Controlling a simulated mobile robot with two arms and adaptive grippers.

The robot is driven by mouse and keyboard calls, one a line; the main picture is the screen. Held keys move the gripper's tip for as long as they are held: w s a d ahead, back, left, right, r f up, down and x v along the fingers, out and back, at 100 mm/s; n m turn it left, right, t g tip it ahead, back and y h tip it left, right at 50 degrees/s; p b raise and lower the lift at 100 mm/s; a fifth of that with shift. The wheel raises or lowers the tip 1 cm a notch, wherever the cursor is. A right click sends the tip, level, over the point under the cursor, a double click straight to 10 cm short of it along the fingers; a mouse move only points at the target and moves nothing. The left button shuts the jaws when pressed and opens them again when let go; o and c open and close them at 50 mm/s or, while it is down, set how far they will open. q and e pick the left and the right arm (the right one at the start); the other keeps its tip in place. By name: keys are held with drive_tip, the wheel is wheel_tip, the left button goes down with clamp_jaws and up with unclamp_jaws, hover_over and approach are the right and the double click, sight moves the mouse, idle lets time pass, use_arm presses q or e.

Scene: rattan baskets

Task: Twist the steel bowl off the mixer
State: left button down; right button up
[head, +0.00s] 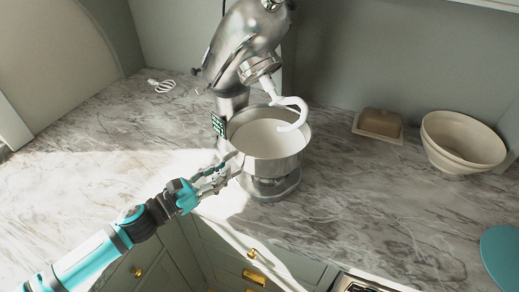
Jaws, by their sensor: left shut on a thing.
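The steel bowl (276,165) sits upright on the base of the silver mixer (241,48), with something pale inside it. The mixer head is tilted up. Its white dough hook (295,113) hangs over the bowl's right rim. My left gripper (231,170) is at the bowl's left front side, shut on a part there. I take that part to be the bowl's handle, though the fingers mostly hide it. My right gripper is not in the head view.
A brown lidded dish (379,124) and stacked cream bowls (459,143) stand on the marble counter (353,205) to the right. A teal round thing (503,257) is at the right edge. The left counter is clear.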

use_arm(q)
drive_tip(key=shift+s+d+r+t+y, duration=0.15)
drive_tip(key=shift+s+d+t+y, duration=0.15)
drive_tip(key=shift+y, duration=0.1)
drive_tip(key=shift+n, duration=0.3)
drive_tip(key=shift+s+d+n+t+y, duration=0.5)
drive_tip(key=shift+t+y, duration=0.1)
drive_tip(key=shift+y, duration=0.1)
drive_tip(key=shift+s+d+n+t+y, duration=0.4)
drive_tip(key=shift+d+n+t+y, duration=0.2)
drive_tip(key=shift+d+y, duration=0.1)
drive_tip(key=shift+s+d+n+t+y, duration=0.4)
drive_tip(key=shift+d+n+y, duration=0.2)
drive_tip(key=shift+y, duration=0.3)
drive_tip(key=shift+d, duration=0.1)
